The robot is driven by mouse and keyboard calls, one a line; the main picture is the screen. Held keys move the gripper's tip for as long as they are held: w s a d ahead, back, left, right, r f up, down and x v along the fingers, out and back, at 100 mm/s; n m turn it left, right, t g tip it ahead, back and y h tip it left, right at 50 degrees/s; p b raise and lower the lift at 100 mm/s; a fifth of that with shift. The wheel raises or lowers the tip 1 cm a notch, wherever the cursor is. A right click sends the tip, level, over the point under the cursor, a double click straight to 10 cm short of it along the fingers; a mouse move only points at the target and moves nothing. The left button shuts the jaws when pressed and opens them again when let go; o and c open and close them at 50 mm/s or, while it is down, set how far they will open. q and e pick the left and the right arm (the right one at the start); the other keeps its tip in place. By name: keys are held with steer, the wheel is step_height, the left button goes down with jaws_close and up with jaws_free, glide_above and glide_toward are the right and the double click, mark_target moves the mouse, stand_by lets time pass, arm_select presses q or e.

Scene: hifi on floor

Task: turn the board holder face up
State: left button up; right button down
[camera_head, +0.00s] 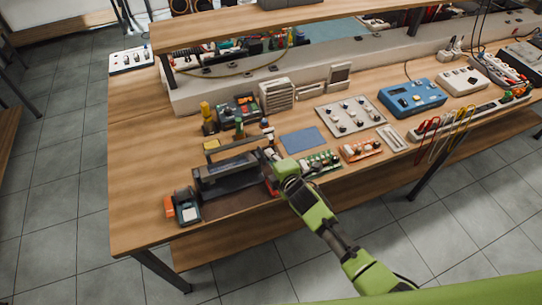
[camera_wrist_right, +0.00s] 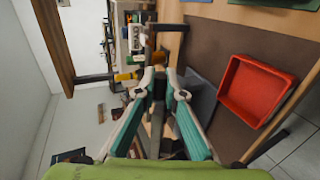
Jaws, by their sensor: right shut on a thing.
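The board holder (camera_head: 228,180) looks like a dark grey frame with a long bar along its top. It stands near the front edge of the wooden bench in the head view. My right gripper (camera_head: 268,153) reaches in from the lower right and is at the right end of this frame. In the right wrist view my right gripper (camera_wrist_right: 159,82) has its fingers closed on a dark grey part between the tips. Which face of the holder points up I cannot tell. My left gripper is in neither view.
A red tray (camera_wrist_right: 258,88) lies close to the gripper on a brown mat (camera_wrist_right: 225,45). A black and orange device (camera_head: 186,207) stands left of the holder. A blue mat (camera_head: 302,140) and a green board (camera_head: 318,162) lie to the right. A shelf (camera_head: 290,25) hangs over the back.

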steer(key=c, duration=2.1)
jaws_free()
steer(key=v, duration=1.2)
steer(key=shift+w, duration=0.1)
